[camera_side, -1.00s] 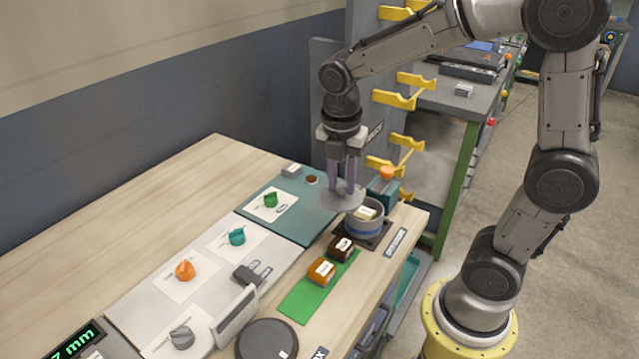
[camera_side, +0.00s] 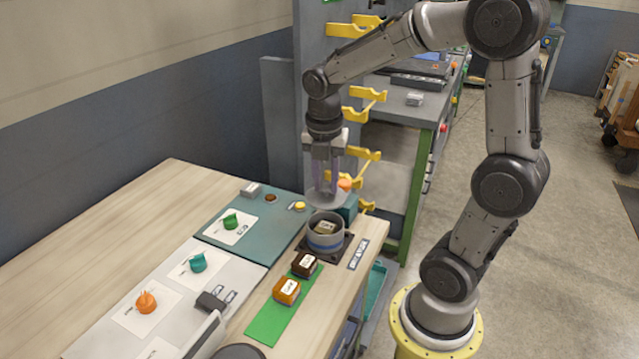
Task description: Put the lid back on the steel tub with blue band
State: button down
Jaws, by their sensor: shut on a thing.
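The steel tub with the blue band (camera_side: 325,241) stands open on a dark square pad near the right edge of the bench. A block with a pale label (camera_side: 325,227) shows inside it. My gripper (camera_side: 326,190) points down above the tub and is shut on the round grey lid (camera_side: 325,200). The lid hangs roughly level, a little above the tub's rim and apart from it, over its far side. The fingers hide the lid's grip.
A brown block (camera_side: 304,265) and an orange block (camera_side: 287,290) sit on a green strip (camera_side: 262,328) in front of the tub. A teal box with an orange knob (camera_side: 345,185) stands behind. A teal mat (camera_side: 272,232) lies left.

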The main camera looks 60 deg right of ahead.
aim_at(325, 196)
jog(key=shift+f, duration=3)
jog(key=shift+f, duration=0.15)
jog(key=c, duration=0.6)
grip_release()
jog(key=shift+o, duration=0.4)
jog(key=o, duration=0.4)
jog(key=shift+o, duration=0.2)
jog(key=shift+r, duration=3.5)
